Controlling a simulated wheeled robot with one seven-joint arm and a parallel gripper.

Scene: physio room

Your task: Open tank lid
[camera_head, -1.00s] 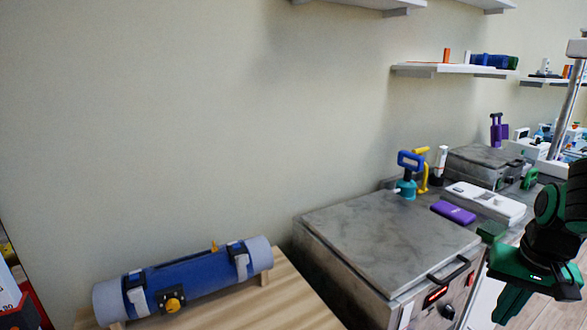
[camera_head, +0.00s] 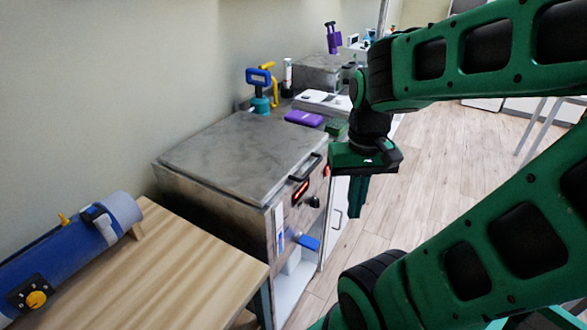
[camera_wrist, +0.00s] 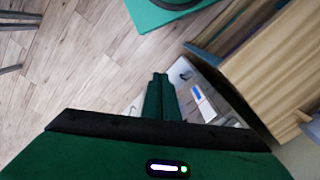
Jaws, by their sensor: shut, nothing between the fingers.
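The tank (camera_head: 223,218) is a grey metal box at the centre left of the head view, beside the wooden table. Its flat grey lid (camera_head: 240,150) lies shut on top. A black bar handle (camera_head: 306,168) sits at the lid's front right edge. A red lit display (camera_head: 301,192) and a dark knob are on the tank's front. My gripper (camera_head: 357,208) hangs pointing down, to the right of the tank's front and apart from the handle. Its green fingers are together and empty. They also show in the wrist view (camera_wrist: 160,78), above the floor.
A wooden table (camera_head: 180,275) with a blue cylinder (camera_head: 60,255) stands left of the tank. A purple box (camera_head: 304,118), a blue-handled pump (camera_head: 260,90) and a white device (camera_head: 322,102) stand behind the tank. The wooden floor (camera_head: 440,190) to the right is open.

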